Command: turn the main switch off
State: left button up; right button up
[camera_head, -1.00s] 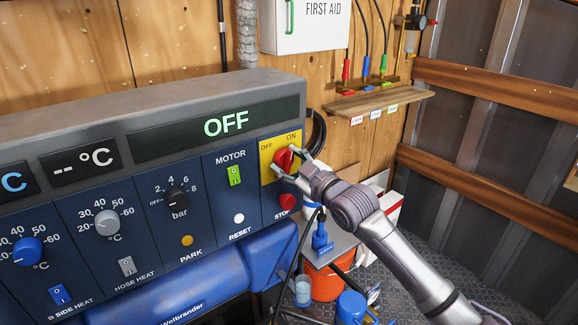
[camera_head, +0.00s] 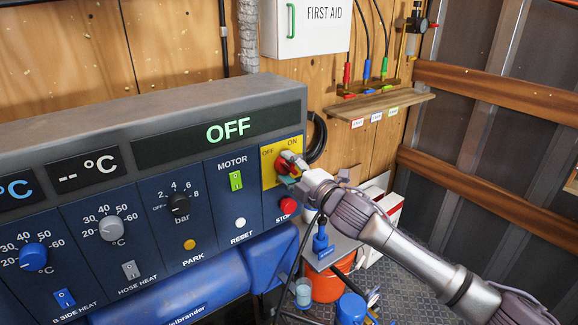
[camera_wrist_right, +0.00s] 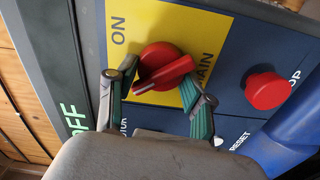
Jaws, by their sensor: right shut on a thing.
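The main switch (camera_head: 282,165) is a red rotary knob on a yellow plate (camera_head: 267,152) marked OFF on the left and ON on the right. In the right wrist view the knob (camera_wrist_right: 162,68) shows clearly. Its handle lies slanted, with a white mark at the lower-left end. My right gripper (camera_head: 287,167) is at the knob and covers part of it in the head view. In the right wrist view its fingers (camera_wrist_right: 160,78) are on either side of the handle, shut on it. The panel display (camera_head: 228,131) reads OFF. My left gripper is not in view.
A red stop button (camera_head: 288,205) sits just below the switch plate. A green motor switch (camera_head: 236,180) and a white reset button (camera_head: 240,223) are to its left. A black hose coil (camera_head: 318,138) hangs close to the panel's right edge. An orange bucket (camera_head: 326,285) stands below.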

jog(key=shift+f+n, duration=0.1)
jog(key=shift+n, duration=0.5)
jog(key=o, duration=1.1)
jog(key=shift+o, duration=0.2)
jog(key=v, duration=1.2)
